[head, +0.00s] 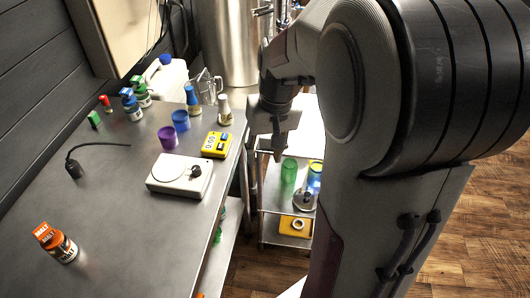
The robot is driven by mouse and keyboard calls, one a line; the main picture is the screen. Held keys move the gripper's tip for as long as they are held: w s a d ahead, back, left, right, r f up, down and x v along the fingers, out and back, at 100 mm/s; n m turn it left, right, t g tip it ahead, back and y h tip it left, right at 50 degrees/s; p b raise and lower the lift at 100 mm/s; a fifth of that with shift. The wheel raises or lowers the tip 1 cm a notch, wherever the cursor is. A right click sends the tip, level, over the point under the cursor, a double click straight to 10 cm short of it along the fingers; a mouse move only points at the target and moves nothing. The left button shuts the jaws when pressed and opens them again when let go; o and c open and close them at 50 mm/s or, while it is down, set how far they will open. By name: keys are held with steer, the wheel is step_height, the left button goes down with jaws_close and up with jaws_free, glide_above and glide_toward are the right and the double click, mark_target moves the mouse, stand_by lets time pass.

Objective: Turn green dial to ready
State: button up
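I cannot make out a green dial with a ready mark in the head view. A white box-shaped device (180,177) with a round pale disc and a small black knob sits on the grey bench. A yellow meter (216,145) with a display stands just behind it. A small green block (94,119) lies at the bench's far left; its detail is too small to tell. My gripper (274,135) hangs to the right of the bench, apart from the devices, near the cart. It is seen from the side, so its opening is unclear. My arm hides much of the right side.
The bench (120,240) has free room at the front. An orange-labelled bottle (55,243), a black corded probe (75,168), a purple cup (168,137) and a blue cup (181,121) stand on it. Bottles, flasks and a jug (166,78) crowd its back. A cart (272,198) holds glasses.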

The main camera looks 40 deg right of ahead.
steer(key=w+d+f, duration=0.8)
steer(key=w+d, duration=0.1)
steer(key=d, duration=0.3)
steer(key=w+d+r+n+t, duration=0.1)
steer(key=w+d+n+t, duration=0.1)
steer(key=w+d+n, duration=0.2)
steer(key=w+d, duration=0.2)
steer(key=w, duration=0.2)
steer(key=shift+r+t, duration=0.2)
steer(key=shift+t, duration=0.1)
steer(key=shift+w, duration=0.1)
steer(key=shift+x, duration=3.9)
